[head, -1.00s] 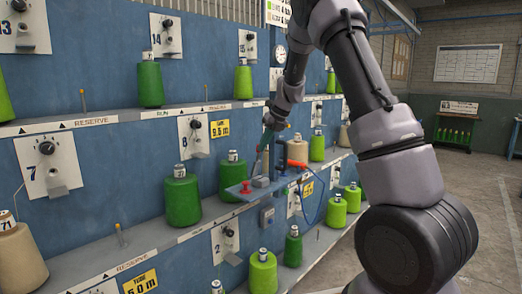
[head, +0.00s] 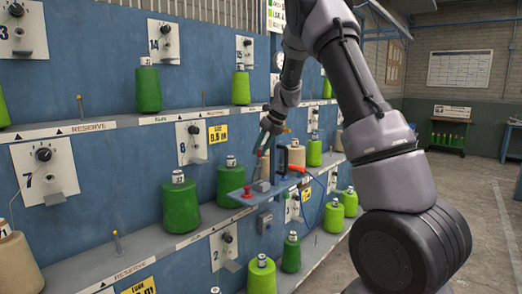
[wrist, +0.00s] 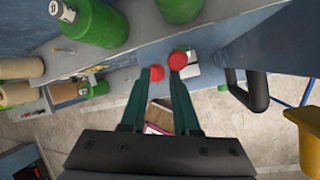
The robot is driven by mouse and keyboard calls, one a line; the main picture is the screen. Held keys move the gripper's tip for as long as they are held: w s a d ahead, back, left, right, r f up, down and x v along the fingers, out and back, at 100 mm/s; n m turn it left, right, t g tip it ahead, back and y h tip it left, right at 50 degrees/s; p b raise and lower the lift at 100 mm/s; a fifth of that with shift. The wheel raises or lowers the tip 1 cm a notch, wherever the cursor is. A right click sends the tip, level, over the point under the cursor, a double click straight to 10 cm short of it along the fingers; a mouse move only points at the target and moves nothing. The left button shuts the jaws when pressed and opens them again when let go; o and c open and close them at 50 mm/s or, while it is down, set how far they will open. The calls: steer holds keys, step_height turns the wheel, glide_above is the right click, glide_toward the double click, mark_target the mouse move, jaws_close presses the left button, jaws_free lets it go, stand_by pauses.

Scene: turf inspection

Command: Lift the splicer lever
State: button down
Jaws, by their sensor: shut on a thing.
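The splicer is a small blue bracket (head: 262,188) on the front of the blue rack, with a red button (head: 247,191) at its left end and a grey block on it. My gripper (head: 264,142) is above the bracket, its green fingers pointing down at the lever. In the wrist view a round red knob (wrist: 157,73), which seems to be the lever's end, sits between the fingertips of my gripper (wrist: 158,75). The fingers are shut on it. The lever's shaft is mostly hidden. The red button (wrist: 178,60) shows just right of the fingers.
Green yarn cones (head: 180,205) stand on the shelves around the splicer. A black loop handle (wrist: 252,92) is right of the fingers in the wrist view. A blue cable (head: 312,205) hangs right of the splicer. The floor (head: 470,200) to the right is open.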

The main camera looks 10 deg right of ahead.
steer(key=s+d+r, duration=0.1)
steer(key=s+d, duration=0.6)
steer(key=d, duration=0.3)
steer(key=shift+d, duration=0.15)
